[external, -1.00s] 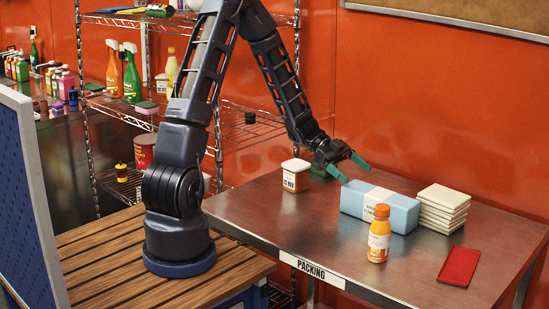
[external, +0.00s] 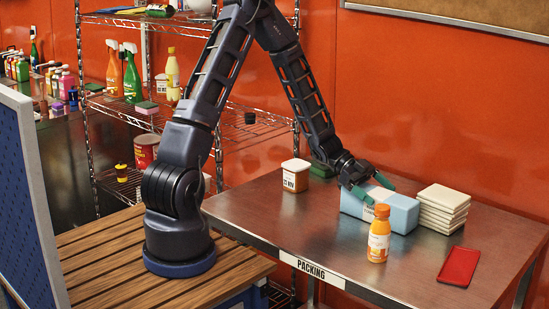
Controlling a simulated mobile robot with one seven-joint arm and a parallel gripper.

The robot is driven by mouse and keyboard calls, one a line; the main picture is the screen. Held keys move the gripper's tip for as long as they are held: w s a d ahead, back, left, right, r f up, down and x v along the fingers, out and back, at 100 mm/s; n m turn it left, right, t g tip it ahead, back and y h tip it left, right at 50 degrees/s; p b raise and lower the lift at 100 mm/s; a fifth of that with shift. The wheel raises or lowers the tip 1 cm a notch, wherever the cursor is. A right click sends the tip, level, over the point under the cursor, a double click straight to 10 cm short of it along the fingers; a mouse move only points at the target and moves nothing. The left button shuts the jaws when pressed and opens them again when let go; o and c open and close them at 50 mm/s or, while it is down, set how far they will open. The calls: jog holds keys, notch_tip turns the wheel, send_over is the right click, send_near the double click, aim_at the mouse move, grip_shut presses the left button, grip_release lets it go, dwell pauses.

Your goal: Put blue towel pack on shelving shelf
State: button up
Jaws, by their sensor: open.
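The blue towel pack (external: 402,214) is a light blue block with a white paper band. It lies on the steel packing table (external: 300,236), left of a stack of white tiles or cloths. My gripper (external: 374,189), with green fingers, is open and sits right over the pack's left half and band. One finger is at the pack's far side and the other at its near side; whether they touch it I cannot tell. The wire shelving (external: 240,124) stands behind my arm at the left, with several tiers.
An orange-capped bottle (external: 379,236) stands close in front of the pack. The white stack (external: 442,208) is just right of it, a red tray (external: 459,267) at front right. The shelving's middle tier has bare room beside a small dark item (external: 250,118).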

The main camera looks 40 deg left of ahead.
jog(key=c, duration=1.4)
notch_tip(320, 180, up, 20)
jog(key=shift+r, duration=0.1)
